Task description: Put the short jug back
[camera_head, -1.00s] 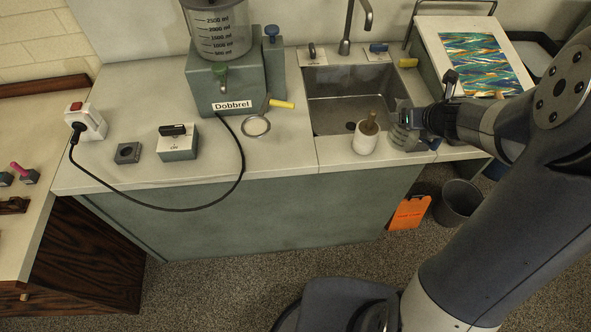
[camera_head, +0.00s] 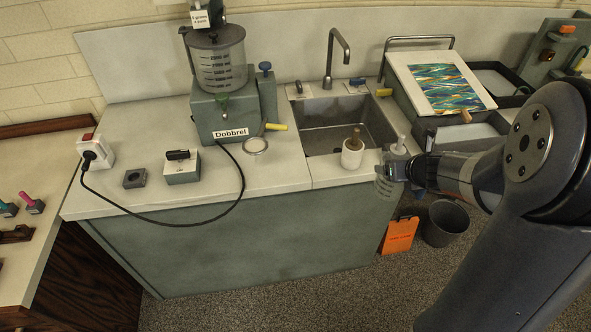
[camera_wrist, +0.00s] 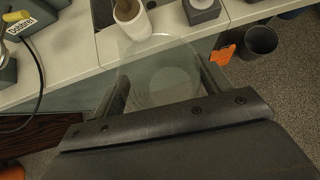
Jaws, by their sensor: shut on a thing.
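My gripper (camera_head: 397,172) is shut on a clear, see-through jug (camera_head: 386,188), which I take to be the short jug. The jug appears in front of the counter's front edge, right of the white pot. In the wrist view the jug (camera_wrist: 160,62) sits between the two fingers of my gripper (camera_wrist: 165,90), with the counter edge and floor showing through it. Its outline is faint, so its exact tilt is hard to tell.
A white pot (camera_head: 352,158) with a brown handle stands before the sink (camera_head: 340,140). A grey block (camera_wrist: 203,12) stands right of it. The Dobbrel machine (camera_head: 228,118) is on the left. An orange clipboard (camera_head: 399,236) and a grey bin (camera_head: 445,223) are on the floor below.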

